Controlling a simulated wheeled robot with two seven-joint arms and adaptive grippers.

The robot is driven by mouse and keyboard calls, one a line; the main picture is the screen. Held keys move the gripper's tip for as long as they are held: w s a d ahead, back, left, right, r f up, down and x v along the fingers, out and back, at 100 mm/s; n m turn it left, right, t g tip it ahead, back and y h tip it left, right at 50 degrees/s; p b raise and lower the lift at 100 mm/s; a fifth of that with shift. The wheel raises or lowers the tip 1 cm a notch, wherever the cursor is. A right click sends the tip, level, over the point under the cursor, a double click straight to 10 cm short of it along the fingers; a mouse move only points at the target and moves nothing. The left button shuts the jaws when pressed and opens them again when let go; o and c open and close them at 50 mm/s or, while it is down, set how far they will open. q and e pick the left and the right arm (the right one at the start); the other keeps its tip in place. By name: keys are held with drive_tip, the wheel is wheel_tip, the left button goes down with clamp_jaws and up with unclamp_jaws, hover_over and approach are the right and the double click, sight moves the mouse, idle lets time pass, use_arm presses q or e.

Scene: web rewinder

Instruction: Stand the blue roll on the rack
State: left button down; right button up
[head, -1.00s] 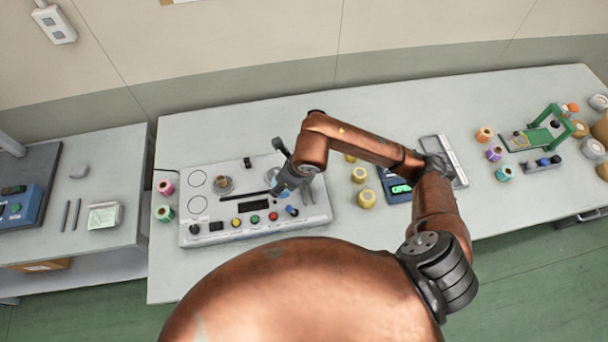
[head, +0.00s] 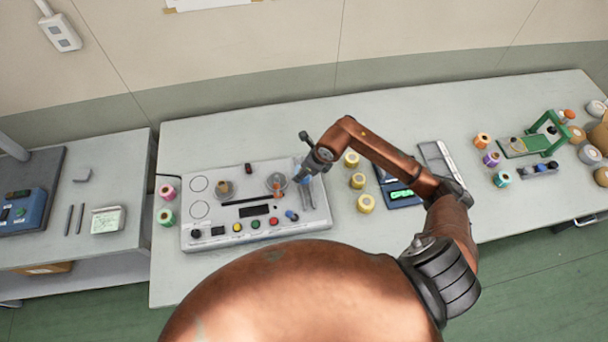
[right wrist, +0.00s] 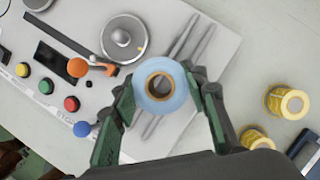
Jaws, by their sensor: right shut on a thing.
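The blue roll (right wrist: 160,87), with a brown core, is between the fingers of my right gripper (right wrist: 163,100), which is shut on it. In the head view my right gripper (head: 302,178) is over the right end of the grey rewinder panel (head: 215,240). In the right wrist view the roll is in line with two parallel grey rails (right wrist: 185,42) on the panel, which look like the rack. The roll covers part of the rails; whether it touches them I cannot tell. My left gripper is out of view.
A bare round spindle plate (right wrist: 124,38) and an orange-knobbed lever (right wrist: 78,67) are left of the roll. A blue knob (right wrist: 82,129) and coloured buttons are nearby. Yellow rolls (head: 358,181) stand right of the panel, beside a scale (head: 402,196). Bare table lies between.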

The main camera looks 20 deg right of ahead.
drive_tip(key=f, duration=0.2)
drive_tip(key=f+p, duration=0.1)
drive_tip(key=shift+w+d, duration=0.15)
drive_tip(key=shift+d, duration=0.1)
drive_tip(key=shift+f, duration=0.35)
drive_tip(key=shift+f, duration=0.1)
drive_tip(key=o, duration=1.2)
drive_tip(key=b+v, duration=0.1)
drive_tip(key=v, duration=1.1)
drive_tip(key=shift+b, duration=0.3)
